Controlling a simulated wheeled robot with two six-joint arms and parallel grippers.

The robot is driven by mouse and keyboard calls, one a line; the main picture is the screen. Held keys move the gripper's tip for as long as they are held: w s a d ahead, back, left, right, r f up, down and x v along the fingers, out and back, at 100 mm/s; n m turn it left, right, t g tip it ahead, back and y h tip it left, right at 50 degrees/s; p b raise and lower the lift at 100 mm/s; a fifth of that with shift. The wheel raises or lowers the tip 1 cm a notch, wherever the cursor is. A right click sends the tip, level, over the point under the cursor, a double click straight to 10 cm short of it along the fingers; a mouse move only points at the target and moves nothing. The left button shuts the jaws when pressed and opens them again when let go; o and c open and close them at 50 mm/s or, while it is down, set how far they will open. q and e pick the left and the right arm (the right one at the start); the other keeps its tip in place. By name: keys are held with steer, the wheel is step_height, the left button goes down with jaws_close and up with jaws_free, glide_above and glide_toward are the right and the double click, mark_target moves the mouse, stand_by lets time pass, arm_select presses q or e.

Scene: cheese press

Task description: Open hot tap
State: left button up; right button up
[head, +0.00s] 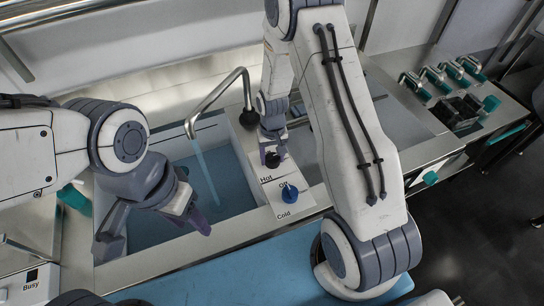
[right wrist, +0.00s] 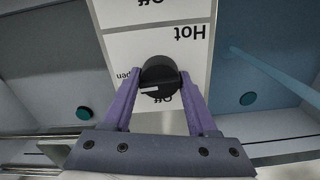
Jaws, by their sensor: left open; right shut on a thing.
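The black hot tap knob (head: 272,160) stands on the white control panel (head: 308,200), by the label "Hot". My right gripper (head: 272,148) is shut on it. In the right wrist view the knob (right wrist: 160,74) sits between the two purple fingers of my right gripper (right wrist: 160,88). Its white mark lies toward the left, the side of the partly hidden "Open" label; "Off" shows below it. The blue cold knob (head: 290,192) is free on the same panel. My left gripper (head: 152,232) is open and empty over the sink.
A metal spout (head: 217,101) arches over the blue sink basin (head: 160,228), with a pale blue stream (head: 206,175) below it. A blue surface (head: 250,275) lies in front. Several teal-handled fittings (head: 440,80) stand at the right. A "Busy" panel (head: 30,284) is at lower left.

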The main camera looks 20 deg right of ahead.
mark_target(272, 156)
steer(key=shift+w+m, duration=0.1)
steer(key=shift+m, duration=0.4)
steer(key=o, duration=1.4)
steer(key=shift+c, duration=0.2)
steer(key=shift+r, duration=0.1)
step_height(272, 156, up, 10)
steer(key=shift+r+b, duration=0.15)
steer(key=shift+b, duration=0.35)
